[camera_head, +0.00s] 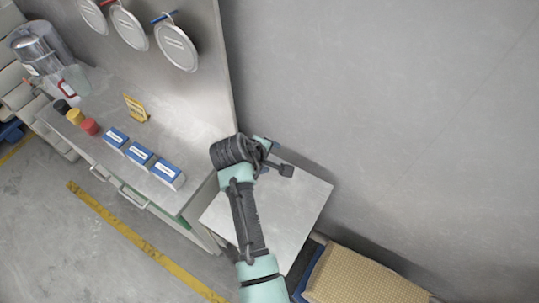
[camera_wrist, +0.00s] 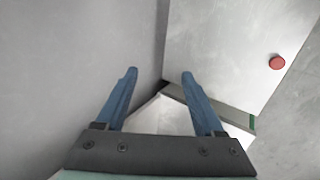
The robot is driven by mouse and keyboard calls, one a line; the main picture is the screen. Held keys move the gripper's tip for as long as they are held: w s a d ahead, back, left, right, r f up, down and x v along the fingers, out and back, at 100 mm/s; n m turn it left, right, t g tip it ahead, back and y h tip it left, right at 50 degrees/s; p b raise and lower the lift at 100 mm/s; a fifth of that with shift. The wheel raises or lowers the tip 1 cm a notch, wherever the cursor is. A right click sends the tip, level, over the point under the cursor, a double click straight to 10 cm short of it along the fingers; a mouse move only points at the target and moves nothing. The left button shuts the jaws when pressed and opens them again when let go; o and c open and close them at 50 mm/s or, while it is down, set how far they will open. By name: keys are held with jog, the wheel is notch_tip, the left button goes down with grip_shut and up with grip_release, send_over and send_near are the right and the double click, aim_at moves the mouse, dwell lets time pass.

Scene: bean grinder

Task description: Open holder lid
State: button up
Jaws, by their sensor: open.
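No holder lid is clear to me in either view. At the far upper left of the head view stands a machine with a glassy, metallic body (camera_head: 40,48), perhaps the grinder; I cannot make out a lid on it. My gripper (camera_wrist: 160,73) is open and empty in the wrist view, its two blue fingers apart in front of the grey wall and cabinet side. In the head view my gripper is mostly hidden by my wrist, over the small grey table near the wall corner, far to the right of the machine.
Round discs (camera_head: 177,48) hang above. A brown box (camera_head: 362,279) stands lower right.

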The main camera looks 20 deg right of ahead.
jog(key=b+v, duration=0.3)
jog(key=v, duration=1)
